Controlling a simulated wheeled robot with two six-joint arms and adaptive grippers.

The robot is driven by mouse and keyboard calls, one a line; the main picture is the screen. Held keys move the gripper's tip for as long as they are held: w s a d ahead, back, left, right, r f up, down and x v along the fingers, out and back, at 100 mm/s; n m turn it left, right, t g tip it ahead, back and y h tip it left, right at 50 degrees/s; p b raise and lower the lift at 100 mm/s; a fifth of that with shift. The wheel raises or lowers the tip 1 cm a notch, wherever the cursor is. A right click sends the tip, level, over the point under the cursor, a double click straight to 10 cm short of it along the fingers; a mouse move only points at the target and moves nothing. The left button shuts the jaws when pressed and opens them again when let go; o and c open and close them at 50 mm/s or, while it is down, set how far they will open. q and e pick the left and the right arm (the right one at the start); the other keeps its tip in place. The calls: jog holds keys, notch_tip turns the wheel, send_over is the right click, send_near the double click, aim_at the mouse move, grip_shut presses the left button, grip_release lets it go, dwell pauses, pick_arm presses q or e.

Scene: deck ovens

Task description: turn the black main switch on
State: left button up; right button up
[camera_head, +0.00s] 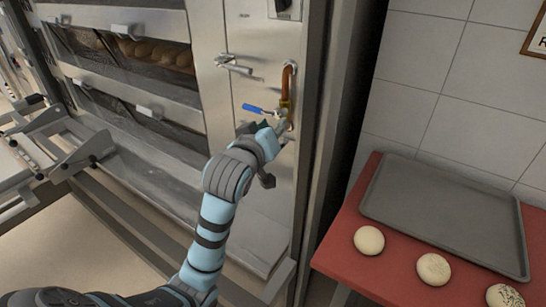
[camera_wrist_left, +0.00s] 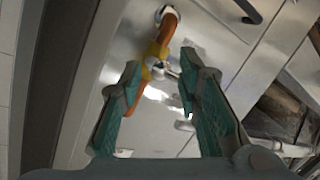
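The black main switch (camera_head: 283,5) shows at the top edge of the head view, on a light plate on the oven's steel side panel. It is cut off by the frame, so I cannot tell its setting. My left gripper (camera_head: 272,127) is well below it, in front of the panel by a copper pipe and a blue-handled valve. In the left wrist view, the left gripper (camera_wrist_left: 158,92) is open, with its two fingers spread and nothing held. The switch cannot be made out there. My right gripper is in neither view.
The blue valve lever (camera_head: 258,109) and copper pipe (camera_head: 288,85) stand out from the panel near my left gripper; the pipe also shows in the wrist view (camera_wrist_left: 167,28). A metal handle (camera_head: 233,64) sticks out higher up. A grey tray (camera_head: 445,214) and buns are at right.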

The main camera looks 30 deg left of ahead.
pick_arm(q)
notch_tip(320, 180, down, 8)
jog(key=m+g, duration=0.1)
jog(key=shift+f+g, duration=0.15)
jog(key=shift+g, duration=0.25)
jog(key=shift+d, duration=0.1)
jog(key=shift+s+h, duration=0.1)
jog(key=shift+h, duration=0.2)
